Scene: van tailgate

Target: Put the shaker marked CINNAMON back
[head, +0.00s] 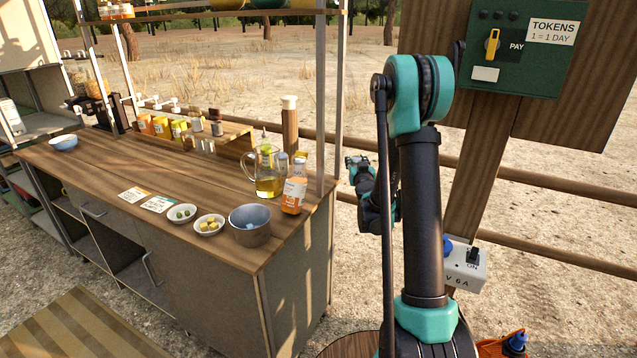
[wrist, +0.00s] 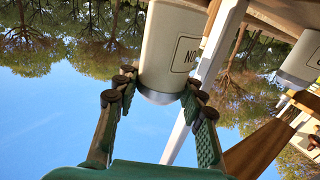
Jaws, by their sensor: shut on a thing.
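In the wrist view my gripper (wrist: 155,100) is shut on a pale cylindrical shaker (wrist: 165,50) with a dark-edged label. The view is upside down, and only the letters "ON" show on the label, so the full word cannot be read. In the head view my gripper (head: 357,163) is small, just past the right end of the wooden counter (head: 120,165). The shaker in it cannot be made out there. A second pale labelled cylinder (wrist: 302,58) shows at the wrist view's right edge.
Posts (head: 328,100) rise at the counter's right. The left front counter is clear.

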